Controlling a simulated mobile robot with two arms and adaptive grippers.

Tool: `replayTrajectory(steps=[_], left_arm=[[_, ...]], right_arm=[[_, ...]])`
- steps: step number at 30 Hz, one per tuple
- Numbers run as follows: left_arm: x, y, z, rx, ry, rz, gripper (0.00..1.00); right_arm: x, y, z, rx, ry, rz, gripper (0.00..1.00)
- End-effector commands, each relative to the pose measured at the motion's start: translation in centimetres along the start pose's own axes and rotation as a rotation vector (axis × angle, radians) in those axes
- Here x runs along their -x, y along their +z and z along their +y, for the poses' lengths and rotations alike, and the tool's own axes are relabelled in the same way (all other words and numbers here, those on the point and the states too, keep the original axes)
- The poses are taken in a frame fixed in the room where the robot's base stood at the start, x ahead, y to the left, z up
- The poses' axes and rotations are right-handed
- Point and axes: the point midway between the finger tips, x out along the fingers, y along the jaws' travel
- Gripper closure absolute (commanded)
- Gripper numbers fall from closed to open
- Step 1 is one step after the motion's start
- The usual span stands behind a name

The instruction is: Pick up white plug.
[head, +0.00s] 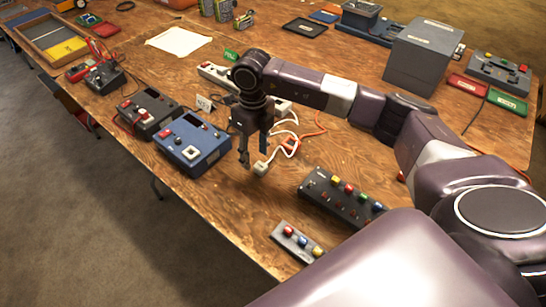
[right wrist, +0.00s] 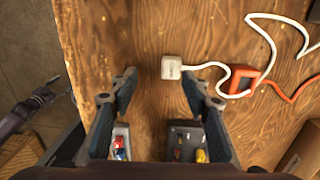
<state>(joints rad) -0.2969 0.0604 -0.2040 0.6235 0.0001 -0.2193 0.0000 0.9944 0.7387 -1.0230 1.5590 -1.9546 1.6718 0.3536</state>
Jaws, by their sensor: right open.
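The white plug (head: 260,168) lies on the wooden table with its white cord curling away behind it. In the right wrist view the plug (right wrist: 172,67) lies beyond my fingertips, roughly between their lines, with its cord running right. My right gripper (head: 254,158) points down, open and empty, over the plug in the head view. Its two spread fingers also show in the right wrist view (right wrist: 157,80). A gap between fingers and plug remains visible there. What looks like my left gripper (right wrist: 42,98) shows small at the left of that view, off the table; its jaws are unclear.
An orange connector (right wrist: 243,80) and orange cord lie right of the plug. A blue box (head: 193,148) stands left of my gripper. A dark button panel (head: 340,195) and a small grey panel (head: 297,242) lie nearer. Bare wood surrounds the plug's near side.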

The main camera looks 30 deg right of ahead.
Motion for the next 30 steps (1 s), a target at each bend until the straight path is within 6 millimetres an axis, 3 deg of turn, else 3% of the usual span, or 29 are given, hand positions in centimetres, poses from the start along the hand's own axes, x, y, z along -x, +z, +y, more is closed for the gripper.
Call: replayTrajectory(steps=[3, 11, 19, 28, 30], left_arm=[[0.2, 0.3, -0.7, -0.003, -0.008, -0.004, 0.41], [1.1, 1.3, -2.5, -0.005, -0.029, -0.02, 0.41], [2.0, 1.1, -2.2, -0.003, -0.025, -0.019, 0.41], [1.9, 0.5, -0.9, -0.002, -0.011, -0.008, 0.41], [1.9, 0.5, -1.0, -0.003, -0.011, -0.008, 0.41]], right_arm=[[0.0, -0.3, -1.0, 0.002, -0.041, 0.007, 0.56], [-2.8, -0.4, -1.4, 0.001, -0.041, 0.009, 0.56], [-6.6, -0.4, -2.0, 0.002, -0.04, 0.007, 0.56], [-7.2, -0.4, -2.0, 0.002, -0.04, 0.005, 0.56], [-7.2, -0.4, -2.0, 0.002, -0.04, 0.005, 0.64]])
